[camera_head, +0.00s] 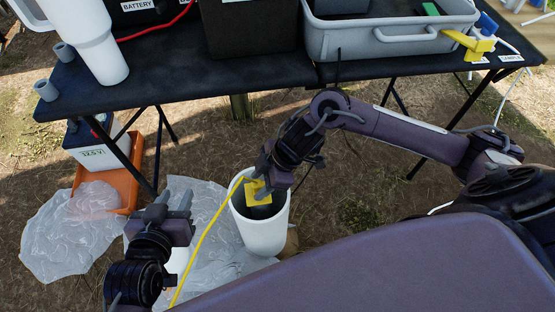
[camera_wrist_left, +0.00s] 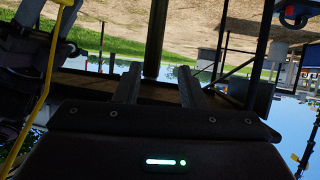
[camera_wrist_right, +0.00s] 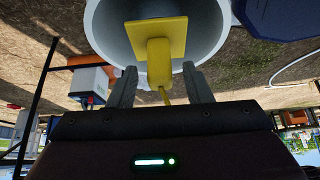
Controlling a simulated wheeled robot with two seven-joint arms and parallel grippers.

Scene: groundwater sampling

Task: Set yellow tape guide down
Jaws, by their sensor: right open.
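The yellow tape guide (camera_head: 258,192) is at the mouth of the white bucket (camera_head: 262,236), by my right gripper (camera_head: 266,180). In the right wrist view the guide (camera_wrist_right: 155,38) shows a flat plate and a rounded stem. The stem is near the gap between the open fingers of my right gripper (camera_wrist_right: 161,88); I cannot tell whether it touches them. A yellow tape (camera_head: 208,232) runs from the bucket down to the lower left. My left gripper (camera_head: 172,200) is open and empty, left of the bucket; its fingers also show apart in the left wrist view (camera_wrist_left: 158,85).
A black table (camera_head: 170,75) spans the back. It bears a grey tray (camera_head: 385,42) and a yellow bracket (camera_head: 470,42) at its right. Clear plastic sheeting (camera_head: 60,245) lies on the ground. An orange tray (camera_head: 132,185) with a 12.5 V battery (camera_head: 95,143) stands at left.

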